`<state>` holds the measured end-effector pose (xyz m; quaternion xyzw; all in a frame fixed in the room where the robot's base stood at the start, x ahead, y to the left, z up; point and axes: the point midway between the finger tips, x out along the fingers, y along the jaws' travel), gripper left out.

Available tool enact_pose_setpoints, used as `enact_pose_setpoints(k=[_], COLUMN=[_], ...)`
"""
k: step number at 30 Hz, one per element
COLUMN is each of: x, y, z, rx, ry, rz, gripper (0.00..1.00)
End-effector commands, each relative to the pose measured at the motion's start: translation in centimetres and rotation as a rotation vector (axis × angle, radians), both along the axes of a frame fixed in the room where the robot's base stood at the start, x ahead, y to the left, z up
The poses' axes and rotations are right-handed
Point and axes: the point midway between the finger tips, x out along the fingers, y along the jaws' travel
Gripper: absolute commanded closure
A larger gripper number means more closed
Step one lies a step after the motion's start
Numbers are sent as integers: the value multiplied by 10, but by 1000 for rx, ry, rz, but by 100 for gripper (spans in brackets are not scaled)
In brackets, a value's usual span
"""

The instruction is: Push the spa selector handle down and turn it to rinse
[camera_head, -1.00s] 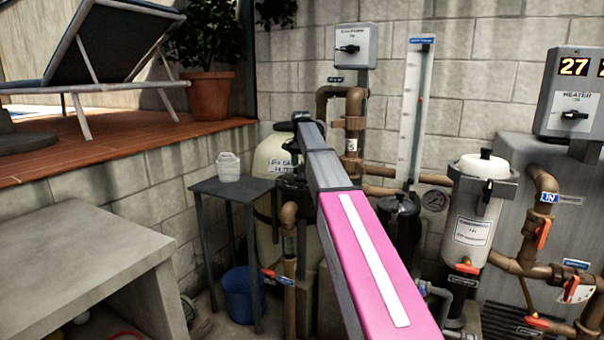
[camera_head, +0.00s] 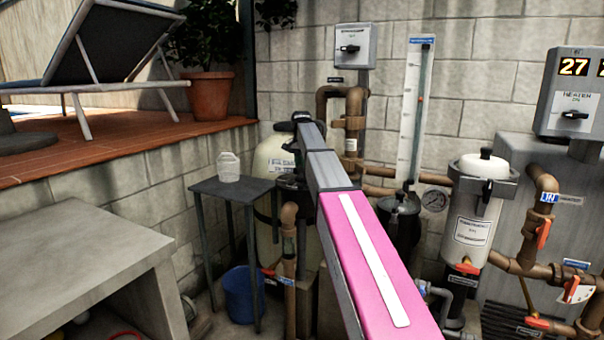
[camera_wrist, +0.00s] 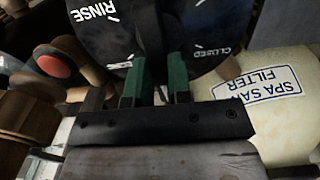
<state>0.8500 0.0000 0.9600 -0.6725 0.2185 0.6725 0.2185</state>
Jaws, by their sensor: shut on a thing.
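The black spa selector dial (camera_wrist: 105,42) fills the top of the wrist view, with RINSE lettered at its upper left and CLOSED at its right. The dark selector handle (camera_wrist: 149,28) runs across the dial between these two words. My gripper (camera_wrist: 158,84) has green fingertips, one on each side of the handle, and is shut on it. How far down the handle sits is hard to tell. The cream spa sand filter tank (camera_wrist: 268,95) is at the right; in the head view the tank (camera_head: 270,150) is partly behind my pink arm, which also hides the gripper's tips.
A small dark table (camera_head: 232,187) with a white jug (camera_head: 229,166) stands left of the filter. A blue bucket (camera_head: 240,295) is below it.

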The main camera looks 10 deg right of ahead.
Motion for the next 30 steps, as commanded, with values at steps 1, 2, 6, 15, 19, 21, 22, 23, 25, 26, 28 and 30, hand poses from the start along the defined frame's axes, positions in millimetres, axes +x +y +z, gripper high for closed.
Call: enact_pose_setpoints(k=[1, 2, 6, 15, 19, 21, 22, 23, 25, 26, 28, 30], x=[0, 0, 0, 0, 0, 0, 0, 0, 0, 0, 0, 0], y=[0, 0, 0, 0, 0, 0, 0, 0, 0, 0, 0, 0], z=[-1, -1, -4, -9, -10, -10, -10, -10, -10, -10, -10, -10], rx=[0, 0, 0, -1, -1, -1, -1, -1, -1, -1, -1, 0], ry=[0, 0, 0, -1, -1, -1, -1, -1, -1, -1, -1, 0], rz=[0, 0, 0, 0, -8, -44, -69, -100, -180, -214, -293, -372], gripper=[100, 100, 100, 100, 100, 100, 100, 100, 100, 100, 100, 100])
